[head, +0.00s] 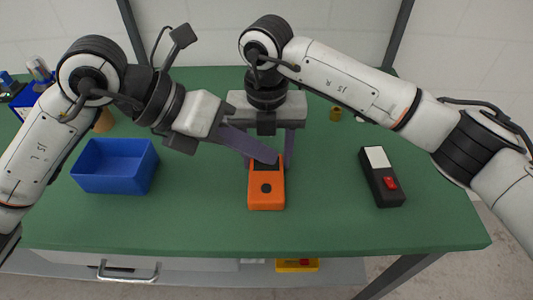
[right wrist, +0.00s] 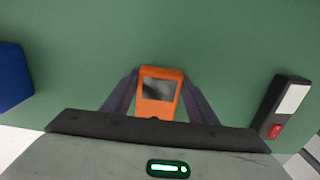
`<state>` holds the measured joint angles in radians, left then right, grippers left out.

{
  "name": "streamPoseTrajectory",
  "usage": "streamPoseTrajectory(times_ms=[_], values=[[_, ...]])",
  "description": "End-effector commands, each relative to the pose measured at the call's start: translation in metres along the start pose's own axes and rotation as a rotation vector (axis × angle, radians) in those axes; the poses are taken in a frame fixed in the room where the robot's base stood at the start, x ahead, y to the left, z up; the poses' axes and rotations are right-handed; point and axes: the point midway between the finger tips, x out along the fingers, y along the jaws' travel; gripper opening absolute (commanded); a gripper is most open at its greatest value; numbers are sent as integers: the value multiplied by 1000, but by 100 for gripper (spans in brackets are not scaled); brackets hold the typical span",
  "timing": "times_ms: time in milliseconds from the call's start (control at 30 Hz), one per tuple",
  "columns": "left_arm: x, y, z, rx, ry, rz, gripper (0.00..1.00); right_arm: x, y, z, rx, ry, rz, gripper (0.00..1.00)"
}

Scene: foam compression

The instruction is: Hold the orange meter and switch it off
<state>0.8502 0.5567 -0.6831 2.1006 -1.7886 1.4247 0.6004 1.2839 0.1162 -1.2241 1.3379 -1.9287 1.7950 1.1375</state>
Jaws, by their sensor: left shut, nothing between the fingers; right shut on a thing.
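The orange meter (head: 258,200) is in the middle of the green table, with a dark screen at its far end and a dark round knob nearer the front. In the right wrist view the meter (right wrist: 156,107) shows its screen, and its near part is hidden by my gripper body. My right gripper (head: 269,167) is shut on the meter, one finger along each side. In the right wrist view my right gripper (right wrist: 158,100) spans it. My left gripper (head: 273,160) is shut and empty, its tips over the screen end; I cannot tell whether they touch.
A blue open bin (head: 115,188) stands to the left. A black device with a white panel and red switch (head: 390,183) lies to the right. A small brass-coloured piece (head: 336,114) is at the back. The green table (head: 330,225) is clear in front.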

Motion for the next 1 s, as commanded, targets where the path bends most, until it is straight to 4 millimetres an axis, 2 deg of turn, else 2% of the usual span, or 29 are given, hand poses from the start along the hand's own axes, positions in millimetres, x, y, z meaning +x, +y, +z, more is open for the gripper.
streamPoseTrajectory(times_ms=[33,67,167,467,567,667,1000], values=[[0,0,0,0,0,0,0,0,0,0,0,0,1,25],[0,0,0,0,0,0,0,0,0,0,0,0,1,56],[0,0,0,0,0,0,0,0,0,0,0,0,1,73],[0,0,0,0,0,0,0,-1,0,0,0,-1,0,75],[0,0,0,0,0,0,0,-8,0,1,0,-3,0,75],[0,0,0,0,0,0,0,-22,1,1,-1,-4,2,75],[0,0,0,0,0,0,0,-93,0,1,1,-5,1,75]])
